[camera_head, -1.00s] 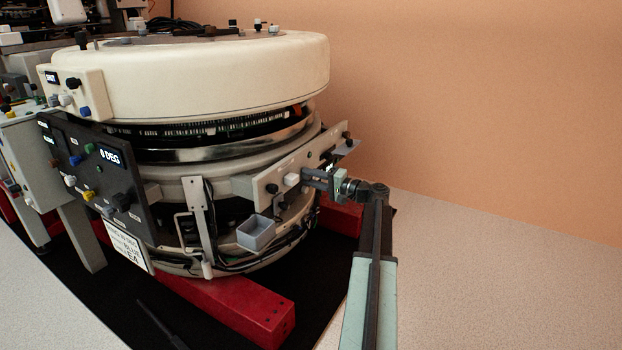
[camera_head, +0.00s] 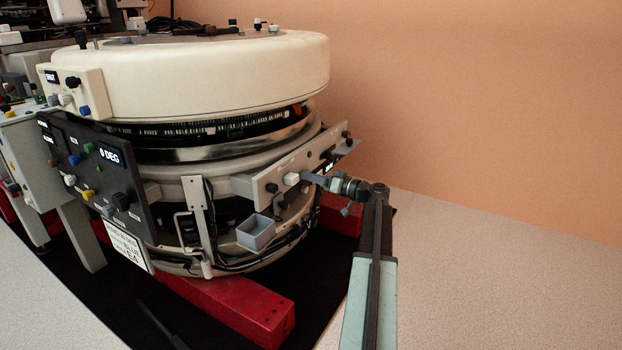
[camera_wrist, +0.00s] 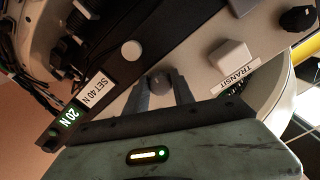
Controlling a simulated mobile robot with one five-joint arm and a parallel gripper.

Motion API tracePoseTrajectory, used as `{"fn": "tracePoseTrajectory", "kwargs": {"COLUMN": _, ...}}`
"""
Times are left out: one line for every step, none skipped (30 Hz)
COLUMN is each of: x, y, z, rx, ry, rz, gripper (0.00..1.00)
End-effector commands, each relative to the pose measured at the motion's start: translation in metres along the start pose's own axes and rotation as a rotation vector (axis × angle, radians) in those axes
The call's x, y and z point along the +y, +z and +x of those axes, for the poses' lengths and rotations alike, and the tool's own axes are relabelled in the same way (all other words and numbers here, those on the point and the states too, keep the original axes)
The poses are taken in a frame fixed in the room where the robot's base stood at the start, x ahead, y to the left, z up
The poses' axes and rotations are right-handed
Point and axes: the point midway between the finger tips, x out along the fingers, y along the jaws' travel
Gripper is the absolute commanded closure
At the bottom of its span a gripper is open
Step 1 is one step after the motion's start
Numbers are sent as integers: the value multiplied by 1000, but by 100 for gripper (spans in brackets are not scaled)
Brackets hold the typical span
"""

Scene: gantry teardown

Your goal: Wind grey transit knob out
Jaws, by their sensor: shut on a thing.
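My gripper (camera_head: 312,178) reaches the pale angled panel on the right side of the round machine. In the wrist view its two dark fingers (camera_wrist: 160,92) are shut on a round grey knob (camera_wrist: 160,79), one finger on each side. The fingers hide most of the knob and its shaft. A pale square knob (camera_wrist: 232,54) stands beside the held knob, with a TRANSIT label (camera_wrist: 234,80) close to it. That pale knob also shows in the head view (camera_head: 291,179), just left of my gripper.
Black knobs (camera_head: 272,188) and a small grey open box (camera_head: 256,233) are near the panel. The wrist view shows a "SET 40 N" label (camera_wrist: 96,92) and a green "20 N" display (camera_wrist: 70,116). Red feet (camera_head: 235,305) lie below. The floor at right is clear.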

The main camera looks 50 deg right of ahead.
Motion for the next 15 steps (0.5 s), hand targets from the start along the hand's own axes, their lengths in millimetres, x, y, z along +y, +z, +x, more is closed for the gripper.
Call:
{"fn": "tracePoseTrajectory", "kwargs": {"x": 1, "y": 1, "z": -3, "rx": -4, "ry": 3, "rz": -34, "gripper": 100}}
{"fn": "tracePoseTrajectory", "kwargs": {"x": 1, "y": 1, "z": -3, "rx": -4, "ry": 3, "rz": -53, "gripper": 100}}
{"fn": "tracePoseTrajectory", "kwargs": {"x": 1, "y": 1, "z": -3, "rx": -4, "ry": 3, "rz": -77, "gripper": 100}}
{"fn": "tracePoseTrajectory", "kwargs": {"x": 1, "y": 1, "z": -3, "rx": -4, "ry": 3, "rz": -96, "gripper": 100}}
{"fn": "tracePoseTrajectory", "kwargs": {"x": 2, "y": 1, "z": -3, "rx": -4, "ry": 3, "rz": -111, "gripper": 100}}
{"fn": "tracePoseTrajectory", "kwargs": {"x": 2, "y": 1, "z": -3, "rx": -4, "ry": 3, "rz": -132, "gripper": 100}}
{"fn": "tracePoseTrajectory", "kwargs": {"x": 2, "y": 1, "z": -3, "rx": -4, "ry": 3, "rz": -145, "gripper": 100}}
{"fn": "tracePoseTrajectory", "kwargs": {"x": 2, "y": 1, "z": -3, "rx": -4, "ry": 3, "rz": -158, "gripper": 100}}
{"fn": "tracePoseTrajectory", "kwargs": {"x": 2, "y": 1, "z": -3, "rx": -4, "ry": 2, "rz": -173, "gripper": 100}}
{"fn": "tracePoseTrajectory", "kwargs": {"x": 2, "y": 1, "z": -3, "rx": -4, "ry": 2, "rz": -184, "gripper": 100}}
{"fn": "tracePoseTrajectory", "kwargs": {"x": 2, "y": 1, "z": -3, "rx": -4, "ry": 2, "rz": -193, "gripper": 100}}
{"fn": "tracePoseTrajectory", "kwargs": {"x": 2, "y": 1, "z": -3, "rx": -4, "ry": 2, "rz": -203, "gripper": 100}}
{"fn": "tracePoseTrajectory", "kwargs": {"x": 2, "y": 1, "z": -3, "rx": -4, "ry": 2, "rz": -211, "gripper": 100}}
{"fn": "tracePoseTrajectory", "kwargs": {"x": 2, "y": 1, "z": -3, "rx": -5, "ry": 2, "rz": -217, "gripper": 100}}
{"fn": "tracePoseTrajectory", "kwargs": {"x": 2, "y": 1, "z": -3, "rx": -5, "ry": 2, "rz": -223, "gripper": 100}}
